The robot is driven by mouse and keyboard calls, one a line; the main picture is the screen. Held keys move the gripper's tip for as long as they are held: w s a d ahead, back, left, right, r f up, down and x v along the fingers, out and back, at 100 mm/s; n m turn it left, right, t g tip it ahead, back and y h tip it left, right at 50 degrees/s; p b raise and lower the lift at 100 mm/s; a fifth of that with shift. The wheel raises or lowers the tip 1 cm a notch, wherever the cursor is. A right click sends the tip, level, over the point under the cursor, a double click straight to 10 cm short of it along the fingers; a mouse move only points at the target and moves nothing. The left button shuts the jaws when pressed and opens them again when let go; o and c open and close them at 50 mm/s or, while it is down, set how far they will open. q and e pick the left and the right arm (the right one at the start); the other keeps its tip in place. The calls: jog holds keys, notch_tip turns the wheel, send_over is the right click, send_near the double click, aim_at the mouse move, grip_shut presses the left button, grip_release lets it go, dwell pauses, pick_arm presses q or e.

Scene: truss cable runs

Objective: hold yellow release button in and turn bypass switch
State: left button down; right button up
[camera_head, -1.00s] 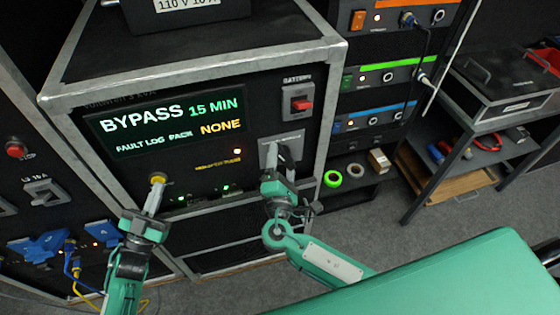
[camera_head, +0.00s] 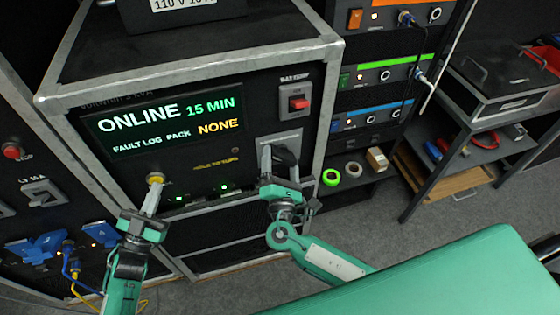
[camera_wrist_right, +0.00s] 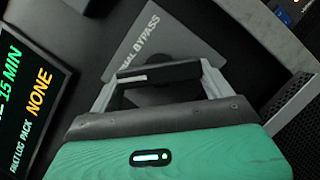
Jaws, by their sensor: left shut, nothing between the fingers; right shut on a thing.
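The yellow release button (camera_head: 155,178) is on the lower left of the black rack panel. My left gripper (camera_head: 152,196) is shut and empty, with its fingertips at the button. The bypass switch (camera_head: 286,156) has a black handle on a grey plate at the panel's lower right. My right gripper (camera_head: 273,164) has its fingers around this handle. In the right wrist view the handle (camera_wrist_right: 160,75) lies crosswise between the two fingers of the right gripper (camera_wrist_right: 158,88), in front of the bypass plate (camera_wrist_right: 165,40). The display (camera_head: 165,122) reads ONLINE, 15 MIN and fault log pack NONE.
A red battery switch (camera_head: 298,103) is above the bypass switch. Blue connectors (camera_head: 38,246) with cables are at lower left. Grey floor is clear between rack and cart.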

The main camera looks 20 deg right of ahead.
jog(key=o, duration=0.9)
jog(key=v, duration=1.2)
pick_arm(q)
jog(key=shift+s+p, duration=0.3)
jog(key=shift+s, duration=0.6)
pick_arm(e)
jog(key=shift+r, duration=0.3)
